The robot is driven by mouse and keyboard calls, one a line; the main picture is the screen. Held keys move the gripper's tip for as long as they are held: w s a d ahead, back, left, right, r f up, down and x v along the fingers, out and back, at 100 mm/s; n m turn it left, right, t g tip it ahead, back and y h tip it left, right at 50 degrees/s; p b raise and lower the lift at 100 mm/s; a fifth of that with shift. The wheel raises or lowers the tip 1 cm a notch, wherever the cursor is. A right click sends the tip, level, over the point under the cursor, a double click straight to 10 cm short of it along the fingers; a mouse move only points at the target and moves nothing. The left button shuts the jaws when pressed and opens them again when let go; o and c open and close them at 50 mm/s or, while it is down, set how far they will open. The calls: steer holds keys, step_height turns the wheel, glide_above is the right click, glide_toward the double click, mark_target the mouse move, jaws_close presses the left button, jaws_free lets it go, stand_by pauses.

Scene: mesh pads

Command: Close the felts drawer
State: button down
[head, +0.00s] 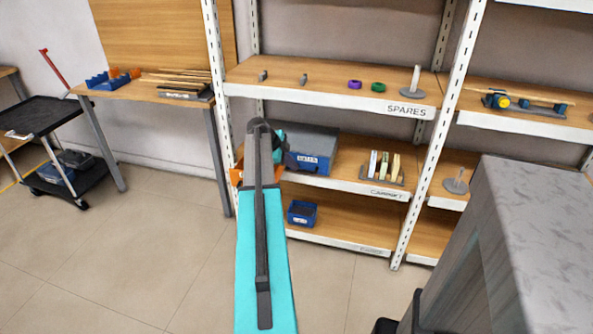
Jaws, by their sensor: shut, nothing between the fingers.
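A blue-grey drawer unit (313,142) stands on the middle shelf, left of centre in the head view. Its blue front bears a small white label (308,160), too small to read surely. My arm hides its left side, and I cannot tell how far the drawer stands out. My arm reaches forward to this shelf. My gripper (283,153), dark and partly hidden by my arm, is shut and empty at the left side of the unit. I cannot tell whether it touches the unit.
An orange object (237,174) shows beside my arm at the shelf's left end. A rack of upright pieces (384,168) stands right of the unit. A blue bin (302,213) is on the shelf below. The spares shelf (330,92) lies above. A grey-topped block (540,220) fills the right foreground.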

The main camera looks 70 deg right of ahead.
steer(key=shift+v, duration=1.7)
steer(key=shift+s+f, duration=0.1)
